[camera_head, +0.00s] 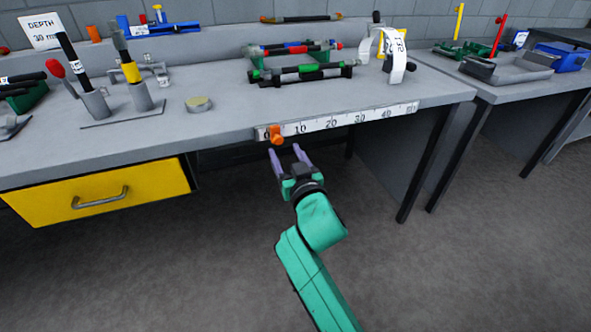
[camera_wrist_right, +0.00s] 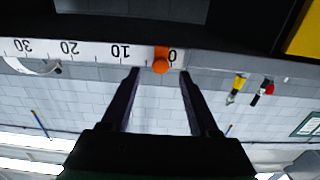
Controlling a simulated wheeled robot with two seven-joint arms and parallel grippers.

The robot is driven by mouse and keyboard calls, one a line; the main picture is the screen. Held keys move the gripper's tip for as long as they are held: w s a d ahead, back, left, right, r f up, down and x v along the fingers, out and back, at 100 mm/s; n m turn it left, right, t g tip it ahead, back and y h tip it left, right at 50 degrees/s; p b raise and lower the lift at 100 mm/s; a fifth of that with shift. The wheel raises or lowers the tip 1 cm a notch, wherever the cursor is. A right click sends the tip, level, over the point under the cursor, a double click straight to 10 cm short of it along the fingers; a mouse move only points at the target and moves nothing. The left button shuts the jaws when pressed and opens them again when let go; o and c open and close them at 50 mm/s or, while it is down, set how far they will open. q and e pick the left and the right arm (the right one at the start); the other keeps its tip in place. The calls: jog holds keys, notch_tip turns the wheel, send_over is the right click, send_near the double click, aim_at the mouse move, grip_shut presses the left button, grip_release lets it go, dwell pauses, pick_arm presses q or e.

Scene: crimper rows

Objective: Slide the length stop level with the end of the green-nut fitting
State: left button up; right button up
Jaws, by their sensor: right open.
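The length stop is an orange slider with a knob (camera_head: 276,134) on the white ruler (camera_head: 345,122) along the bench's front edge. It sits near the 0 end, between 0 and 10; it also shows in the right wrist view (camera_wrist_right: 161,62). A dark hose piece with a green nut or band (camera_head: 306,69) lies in the front row on the bench, well right of the stop. My right gripper (camera_head: 284,151) is open and empty, just below and in front of the stop. In the wrist view the stop shows between its fingertips, with no clear contact. My left gripper is out of view.
A second hose piece with blue and red parts (camera_head: 296,48) lies behind the green one. A yellow drawer (camera_head: 100,190) is to the left. The floor in front is clear.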

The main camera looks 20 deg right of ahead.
jog(key=s, duration=0.8)
jog(key=shift+s+d, duration=0.25)
jog(key=shift+s, duration=0.05)
